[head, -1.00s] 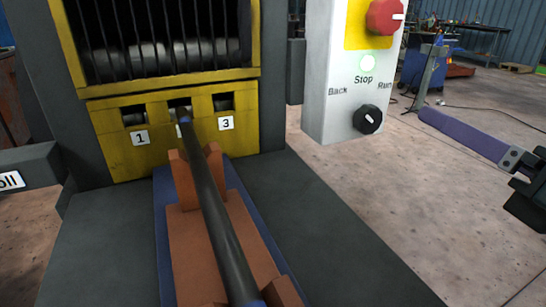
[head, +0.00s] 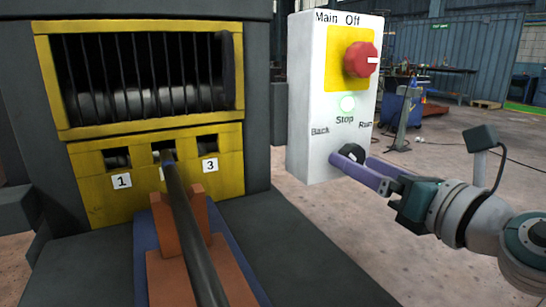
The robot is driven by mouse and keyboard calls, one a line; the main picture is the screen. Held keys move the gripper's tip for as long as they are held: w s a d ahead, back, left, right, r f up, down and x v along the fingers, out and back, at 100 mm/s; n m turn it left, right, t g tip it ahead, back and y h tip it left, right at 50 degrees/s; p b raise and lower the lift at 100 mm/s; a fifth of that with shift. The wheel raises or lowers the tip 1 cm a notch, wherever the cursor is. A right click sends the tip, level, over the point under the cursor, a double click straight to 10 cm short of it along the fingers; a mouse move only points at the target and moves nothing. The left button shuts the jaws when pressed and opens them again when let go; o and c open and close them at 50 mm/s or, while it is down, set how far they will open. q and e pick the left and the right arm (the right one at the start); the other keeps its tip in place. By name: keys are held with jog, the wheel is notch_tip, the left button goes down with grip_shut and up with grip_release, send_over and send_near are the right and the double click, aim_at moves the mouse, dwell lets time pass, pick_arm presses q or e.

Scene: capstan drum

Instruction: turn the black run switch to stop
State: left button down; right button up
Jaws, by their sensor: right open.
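The black run switch (head: 352,152) is a round knob low on the white control box, below the words Back, Stop and Run. It is partly hidden by my right gripper (head: 350,160), whose purple fingers reach it from the lower right. The fingertips are at the knob, apart from each other around or beside it; I cannot tell if they touch it. The knob's pointer is hard to make out now. My left gripper is not in view.
A yellow-framed machine (head: 100,205) with numbered slots stands left. A dark bar (head: 190,235) rests on an orange cradle (head: 168,270).

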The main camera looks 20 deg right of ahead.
jog(key=shift+w, duration=0.4)
grip_shut()
dwell(0.5)
